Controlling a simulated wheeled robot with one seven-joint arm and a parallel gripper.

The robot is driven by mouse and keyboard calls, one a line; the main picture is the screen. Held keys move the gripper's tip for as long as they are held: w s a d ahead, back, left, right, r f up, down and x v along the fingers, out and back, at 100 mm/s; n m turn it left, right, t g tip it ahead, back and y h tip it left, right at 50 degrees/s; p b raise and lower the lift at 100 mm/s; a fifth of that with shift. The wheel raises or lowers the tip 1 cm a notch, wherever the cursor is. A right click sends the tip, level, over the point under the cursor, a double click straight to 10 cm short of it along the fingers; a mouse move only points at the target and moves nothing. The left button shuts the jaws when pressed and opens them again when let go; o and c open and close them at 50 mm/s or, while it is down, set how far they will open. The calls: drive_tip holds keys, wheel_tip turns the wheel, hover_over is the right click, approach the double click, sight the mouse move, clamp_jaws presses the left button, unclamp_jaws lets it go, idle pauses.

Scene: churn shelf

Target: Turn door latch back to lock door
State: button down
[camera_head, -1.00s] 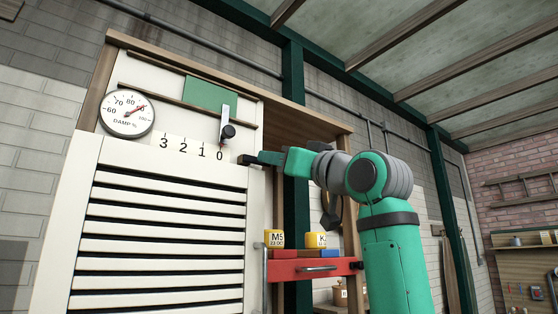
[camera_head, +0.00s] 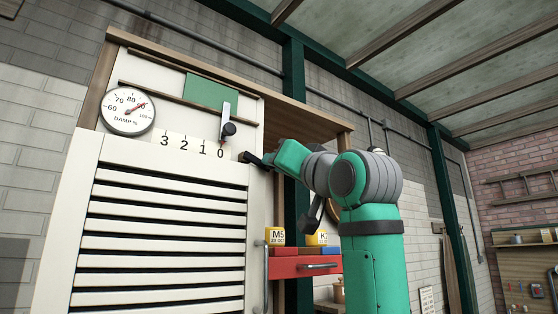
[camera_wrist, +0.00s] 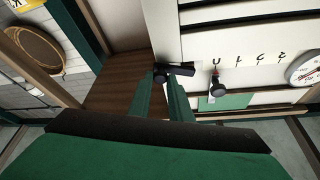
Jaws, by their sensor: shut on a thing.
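The white louvred door (camera_head: 165,230) stands upright at the left in the head view, and its upper corner also shows in the wrist view (camera_wrist: 225,50). The black door latch (camera_head: 250,158) sits at the door's upper right edge. In the wrist view the latch (camera_wrist: 178,69) is a short dark lever with a round pivot, lying across the door edge. My gripper (camera_wrist: 163,88) is shut on the latch, its two green fingers reaching the pivot end. In the head view my gripper (camera_head: 272,160) comes from the right and partly hides the latch.
Above the door are a dial gauge (camera_head: 127,111), a number scale (camera_head: 192,146) and a slider with a black knob (camera_head: 228,130), close to my gripper.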

drive_tip(key=m+h, duration=0.1)
drive_tip(key=m, duration=0.2)
drive_tip(key=s+a+f+m+h, duration=0.1)
drive_tip(key=m, duration=0.2)
drive_tip(key=m+h, duration=0.2)
drive_tip(key=shift+s+a+f+m, duration=0.15)
drive_tip(key=shift+a+f+m, duration=0.15)
drive_tip(key=shift+f+m, duration=0.1)
drive_tip(key=shift+s+a+f+m+g+h, duration=0.15)
drive_tip(key=shift+s+a+m+g+h, duration=0.2)
drive_tip(key=shift+m, duration=1)
drive_tip(key=shift+s+a+f+m+g+h, duration=0.1)
drive_tip(key=shift+s+a+m+g+h, duration=0.25)
drive_tip(key=shift+m, duration=0.95)
drive_tip(key=shift+s+a+f+m+g+h, duration=0.15)
drive_tip(key=shift+a+m+g+h, duration=0.25)
drive_tip(key=shift+m, duration=0.95)
drive_tip(key=shift+a, duration=0.1)
drive_tip(key=c, duration=1.7)
unclamp_jaws()
drive_tip(key=shift+o, duration=0.2)
drive_tip(key=shift+s, duration=0.1)
